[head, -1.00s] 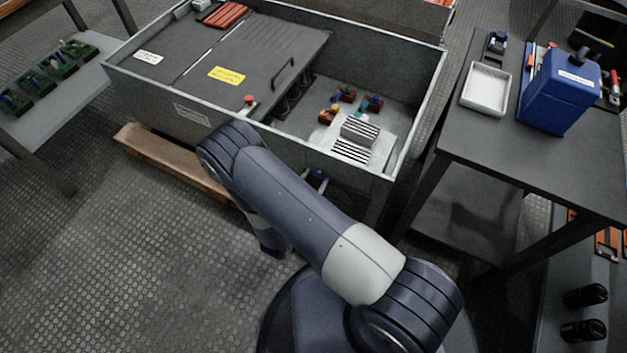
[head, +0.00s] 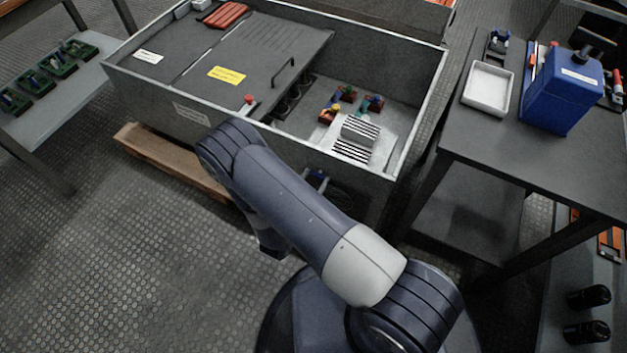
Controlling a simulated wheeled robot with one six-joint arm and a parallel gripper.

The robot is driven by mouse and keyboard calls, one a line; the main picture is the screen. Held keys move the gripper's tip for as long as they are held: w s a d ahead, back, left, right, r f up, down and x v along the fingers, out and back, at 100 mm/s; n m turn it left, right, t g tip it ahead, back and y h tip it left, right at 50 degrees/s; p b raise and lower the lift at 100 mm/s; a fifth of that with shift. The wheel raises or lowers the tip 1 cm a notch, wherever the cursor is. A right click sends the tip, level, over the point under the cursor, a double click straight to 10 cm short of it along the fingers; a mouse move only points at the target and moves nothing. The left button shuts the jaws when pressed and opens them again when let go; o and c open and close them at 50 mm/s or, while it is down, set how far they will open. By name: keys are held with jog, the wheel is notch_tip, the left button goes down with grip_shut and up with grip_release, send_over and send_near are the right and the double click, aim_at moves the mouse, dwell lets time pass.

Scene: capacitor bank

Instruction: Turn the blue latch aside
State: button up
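Inside the open right part of the grey cabinet are several small coloured fittings. One has a blue part (head: 376,102) with some green beside it; it may be the blue latch, but it is too small to be sure. My arm reaches up from the bottom and bends down in front of the cabinet. My gripper cannot be made out; the arm's end seems hidden behind its own links, well apart from the fittings.
The grey cabinet (head: 402,150) has raised walls around the fittings. A dark cover with a handle (head: 283,72) spans its left part, with a red knob (head: 249,99) at its edge. A ribbed block (head: 361,130) stands near the fittings. A table (head: 500,140) at right holds a blue container (head: 560,95).

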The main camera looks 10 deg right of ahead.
jog(key=o, duration=0.4)
jog(key=p+v, duration=0.2)
jog(key=v, duration=0.8)
jog(key=shift+s+a, duration=0.25)
jog(key=shift+s, duration=0.1)
dwell(0.3)
jog(key=shift+b+x, duration=1)
jog(key=shift+x, duration=4.45)
